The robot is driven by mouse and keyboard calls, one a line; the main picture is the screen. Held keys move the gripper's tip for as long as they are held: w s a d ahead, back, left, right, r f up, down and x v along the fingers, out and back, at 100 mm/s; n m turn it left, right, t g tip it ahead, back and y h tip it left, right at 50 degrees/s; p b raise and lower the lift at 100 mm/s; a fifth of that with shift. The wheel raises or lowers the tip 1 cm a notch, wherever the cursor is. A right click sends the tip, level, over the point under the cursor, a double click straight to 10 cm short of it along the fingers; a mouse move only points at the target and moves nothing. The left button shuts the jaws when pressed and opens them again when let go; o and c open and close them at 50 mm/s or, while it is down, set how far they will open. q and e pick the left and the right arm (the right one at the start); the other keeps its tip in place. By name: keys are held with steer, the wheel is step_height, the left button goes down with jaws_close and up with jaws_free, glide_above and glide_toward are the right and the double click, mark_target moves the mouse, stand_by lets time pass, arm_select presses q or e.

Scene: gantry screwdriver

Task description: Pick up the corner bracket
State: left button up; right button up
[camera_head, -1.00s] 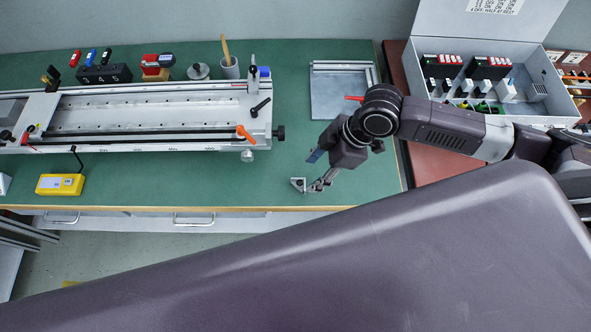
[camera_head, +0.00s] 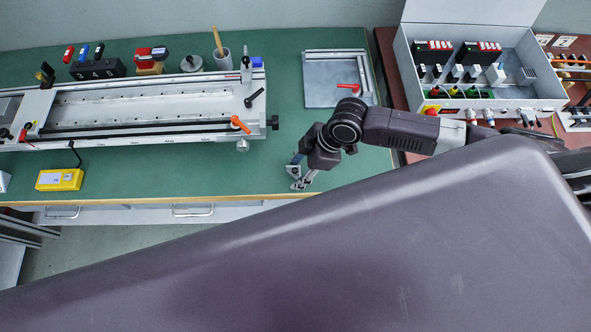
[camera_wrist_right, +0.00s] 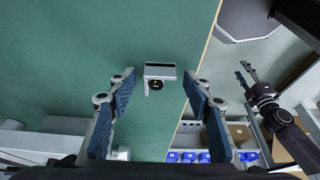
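The corner bracket (camera_wrist_right: 160,70) is a small grey metal angle with a dark round hole. It lies on the green bench top near the front edge. In the head view the fingers partly cover it. My right gripper (camera_head: 299,174) points down over it from above. In the right wrist view its two blue-padded fingers are spread wide, with the bracket between and just beyond their tips, not visibly touched. My left gripper (camera_wrist_right: 246,73) shows small at the right of the wrist view, over the floor side, its fingers apart and empty.
The gantry rail (camera_head: 140,110) fills the bench's left and middle. A yellow box (camera_head: 60,180) sits at front left. A grey plate (camera_head: 330,85) lies behind my right arm, and an open grey case (camera_head: 545,88) stands at right. The green surface around the bracket is clear.

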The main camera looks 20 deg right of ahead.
steer(key=c, duration=1)
steer(key=shift+r, duration=0.1)
